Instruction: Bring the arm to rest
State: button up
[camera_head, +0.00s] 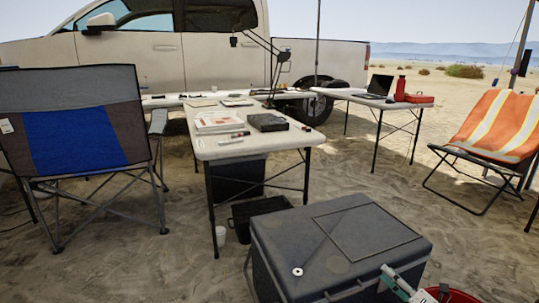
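I cannot make out my gripper anywhere in the head view. A pale grey-green and black object (402,284) juts in from the bottom edge at the right, in front of the cooler's corner. It is cut off by the frame, and I cannot tell what it is. No gripper fingers show, so what my gripper holds, if anything, is hidden.
A dark cooler (285,235) stands close in front, with a small pale disc (298,271) on its lid. A red bucket (455,296) is beside it. Beyond are a cluttered table (250,147), a blue-grey chair (75,130) and an orange chair (495,130). Sand at right is open.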

jog(key=s+a+r+n+g+y, duration=0.2)
jog(key=a+r+n+g+y, duration=0.1)
jog(key=a+r+n+g, duration=0.3)
jog(key=s+a+r+n+g+y, duration=0.3)
jog(key=a+r+n, duration=0.5)
jog(key=n, duration=0.1)
jog(key=s+a+r+n+g+h, duration=0.2)
jog(key=s+a+r+n+g, duration=0.6)
jog(key=s+n, duration=0.3)
jog(key=s+a+r+n+g+h, duration=0.1)
jog(key=s+r+n+h, duration=0.15)
jog(key=s+n, duration=0.35)
jog(key=s+a+r+n+g+h, duration=0.1)
jog(key=s+r+n+h, duration=0.2)
jog(key=s, duration=0.6)
jog(key=s+d+n+t+h, duration=0.2)
jog(key=s+d+n+h, duration=0.5)
jog(key=s, duration=0.4)
notch_tip(320, 180, up, 32)
jog(key=t+p, duration=0.4)
jog(key=p, duration=2.5)
jog(key=shift+d+f+n, duration=0.15)
jog(key=shift+d+n, duration=0.1)
jog(key=shift+n, duration=0.05)
